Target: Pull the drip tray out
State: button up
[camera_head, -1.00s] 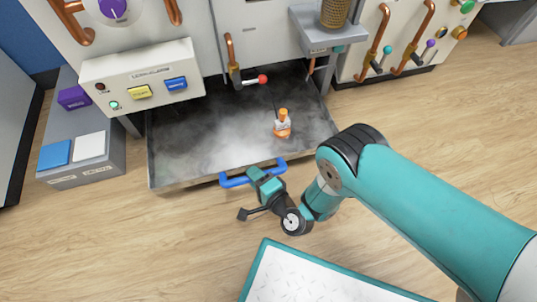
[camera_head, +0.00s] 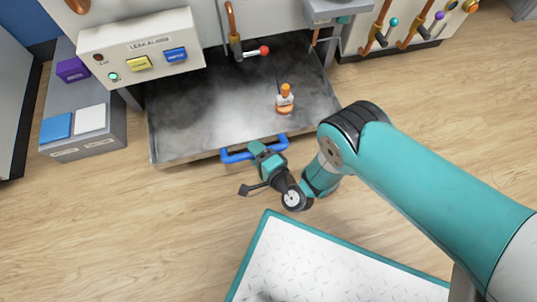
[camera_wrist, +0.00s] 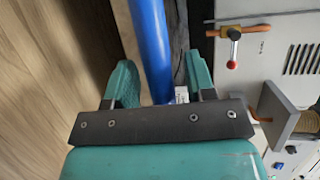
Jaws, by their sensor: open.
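The drip tray (camera_head: 195,125) is a wide, shallow metal tray, low at the front of the machine and sticking out over the floor. Hazy grey-white patches show over it. Its blue bar handle (camera_head: 233,157) is on the front edge. The handle also shows in the wrist view (camera_wrist: 150,45), running between my fingers. My gripper (camera_head: 262,151) is at the middle of the handle. In the wrist view my gripper (camera_wrist: 160,78) is open, one finger on each side of the bar. I cannot tell whether either finger touches it.
An orange-and-white bottle (camera_head: 285,101) stands in the tray. A lever with a red knob (camera_head: 264,50) juts out above the tray. A grey box with coloured blocks (camera_head: 85,140) stands to the left. A teal-edged mat (camera_head: 320,260) lies in front; bare wooden floor surrounds it.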

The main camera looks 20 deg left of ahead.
jog(key=p+v, duration=1.7)
jog(key=p, duration=0.1)
jog(key=shift+d+r, duration=0.15)
jog(key=shift+d, duration=0.05)
